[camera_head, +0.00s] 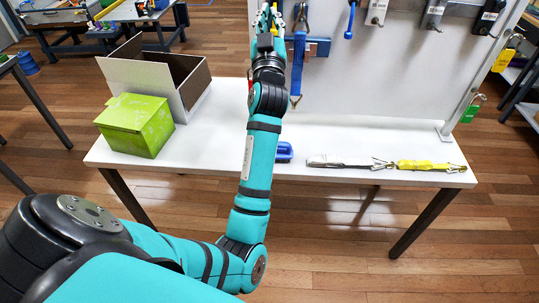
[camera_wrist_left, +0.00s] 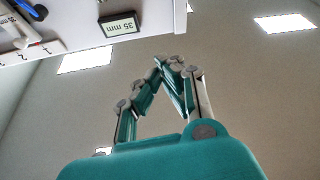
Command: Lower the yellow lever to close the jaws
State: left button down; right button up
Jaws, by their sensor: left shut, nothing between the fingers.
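My left gripper (camera_head: 270,14) is raised in front of the wall panel at the top edge of the head view. In the left wrist view its fingertips (camera_wrist_left: 168,62) meet, with nothing between them. A small yellow piece (camera_head: 277,6) shows beside the gripper in the head view; it is mostly hidden, and I cannot tell whether it is the lever. The jaws to be closed cannot be made out. A blue strap device (camera_head: 309,47) hangs on the panel just right of my wrist. My right gripper is not in view.
The white panel (camera_head: 400,85) carries several hanging buckles and straps. The white table (camera_head: 330,133) below holds a green box (camera_head: 137,124), an open carton (camera_head: 160,75), a blue handle (camera_head: 284,152) and a yellow strap (camera_head: 425,166).

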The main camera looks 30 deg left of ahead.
pick_arm(q)
jog(key=s+d+f+m+g+h, duration=0.1)
jog(key=s+d+f+g+h, duration=0.1)
jog(key=f, duration=0.7)
jog(key=s+d+f+m+g+h, duration=0.2)
jog(key=s+f+h, duration=0.1)
jog(key=f, duration=0.7)
jog(key=s+d+f+m+g+h, duration=0.2)
jog(key=s+f, duration=0.3)
jog(key=f, duration=0.4)
jog(key=shift+d+f+g+h, duration=0.15)
jog(key=shift+f+g+h, duration=0.15)
jog(key=shift+g, duration=0.3)
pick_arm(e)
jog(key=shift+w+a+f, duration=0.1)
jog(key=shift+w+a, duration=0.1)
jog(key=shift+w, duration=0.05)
